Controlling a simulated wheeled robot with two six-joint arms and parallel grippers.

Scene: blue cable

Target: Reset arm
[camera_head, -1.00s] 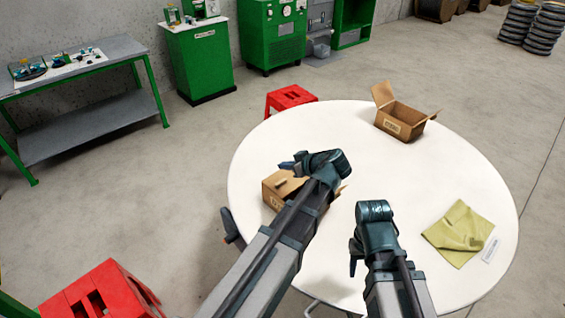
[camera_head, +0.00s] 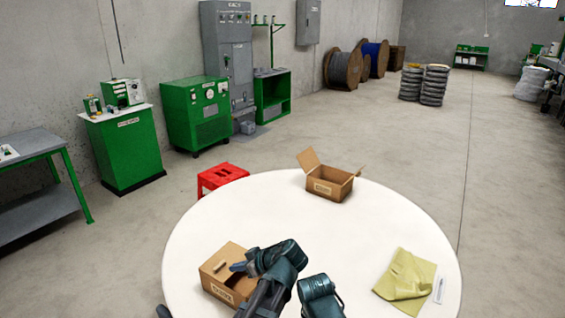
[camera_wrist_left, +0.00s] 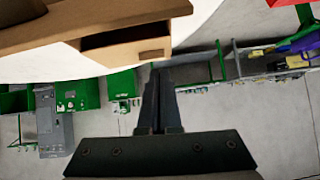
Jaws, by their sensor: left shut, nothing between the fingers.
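A second open cardboard box (camera_head: 328,185) stands at the table's back edge. A yellow-green cloth (camera_head: 405,280) lies at the right beside a small white label (camera_head: 439,290). A red stool (camera_head: 220,177) stands behind the table. The table's middle is clear. A blue cable reel (camera_head: 377,55) is far back.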

